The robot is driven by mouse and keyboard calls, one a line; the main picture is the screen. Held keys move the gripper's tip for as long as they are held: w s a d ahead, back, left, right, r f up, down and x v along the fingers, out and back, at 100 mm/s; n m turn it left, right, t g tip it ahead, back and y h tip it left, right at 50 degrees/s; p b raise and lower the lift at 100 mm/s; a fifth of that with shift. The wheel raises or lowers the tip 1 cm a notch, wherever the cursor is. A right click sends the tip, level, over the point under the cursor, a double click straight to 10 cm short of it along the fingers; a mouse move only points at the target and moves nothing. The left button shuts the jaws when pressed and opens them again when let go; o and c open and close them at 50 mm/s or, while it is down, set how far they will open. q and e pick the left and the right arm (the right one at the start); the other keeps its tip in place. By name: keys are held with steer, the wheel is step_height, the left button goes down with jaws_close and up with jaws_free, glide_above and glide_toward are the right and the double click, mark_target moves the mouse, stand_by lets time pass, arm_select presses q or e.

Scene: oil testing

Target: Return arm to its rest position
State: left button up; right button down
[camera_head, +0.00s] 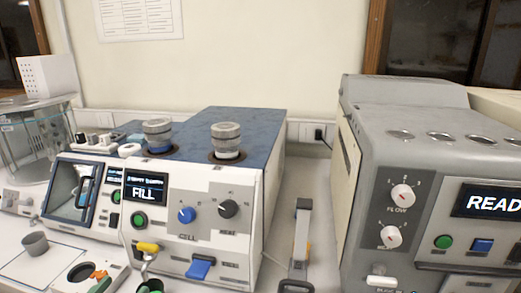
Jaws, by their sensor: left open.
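I cannot clearly make out my left gripper or its arm among the small parts along the lower edge, and I see nothing held. My right gripper is not in view. The white tester (226,190) with a blue top stands in the middle, with a lit FILL screen (147,193) and two capped ports (226,137) on top. The grey machine (372,180) at the right shows a READ screen (490,202), cut off by the frame. A rest pose cannot be judged from this view.
A grey cup (35,243) stands at the lower left, near a white block with a dark round opening (82,272). A yellow knob (148,247) sits before the tester. A grey upright tool (301,235) occupies the gap between machines. A glass vessel (38,140) is far left.

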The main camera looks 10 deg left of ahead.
arm_select(q)
steer(key=s+d+f+g, duration=0.15)
steer(key=s+f, duration=0.25)
steer(key=f, duration=0.6)
steer(key=s+d+f+g, duration=0.1)
steer(key=s+f+g, duration=0.2)
steer(key=f, duration=0.6)
steer(key=s+d+f+g, duration=0.2)
steer(key=s+d+f, duration=0.2)
steer(key=s+f, duration=0.2)
steer(key=s+d+f+m+g+p, duration=0.1)
steer(key=s+d+f+g, duration=0.1)
steer(key=s+f, duration=0.5)
steer(key=shift+s+d+f, duration=0.2)
steer(key=shift+s+d, duration=0.2)
steer(key=shift+d, duration=0.5)
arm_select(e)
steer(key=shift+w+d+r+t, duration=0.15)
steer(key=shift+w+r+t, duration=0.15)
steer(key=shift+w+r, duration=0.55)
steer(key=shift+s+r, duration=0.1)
